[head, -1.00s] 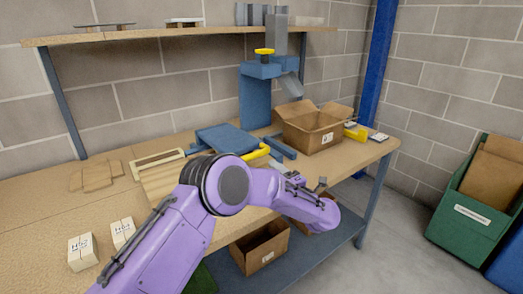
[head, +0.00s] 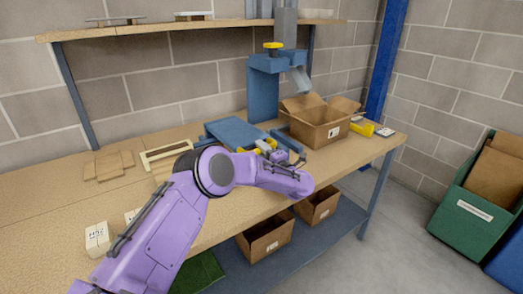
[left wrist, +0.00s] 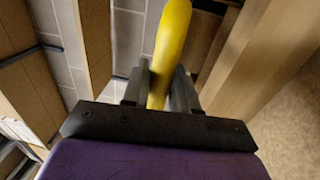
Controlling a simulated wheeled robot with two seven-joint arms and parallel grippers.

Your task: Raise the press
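The blue press (head: 262,95) stands at the back of the bench, with a yellow knob (head: 272,46) on its head and a blue plate (head: 232,132) at its foot. My left gripper (head: 272,148) is at the bench beside the press's foot, by a yellow handle. In the left wrist view the yellow handle (left wrist: 172,40) runs between the two dark fingers of my left gripper (left wrist: 159,88), which appear to touch it on both sides. My forearm and hand hide part of the handle in the head view. My right gripper is not in view.
An open cardboard box (head: 316,128) stands right of the press, with a yellow item (head: 362,129) beyond it. Cardboard boxes (head: 262,242) sit on the lower shelf. A green bin (head: 470,205) stands right.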

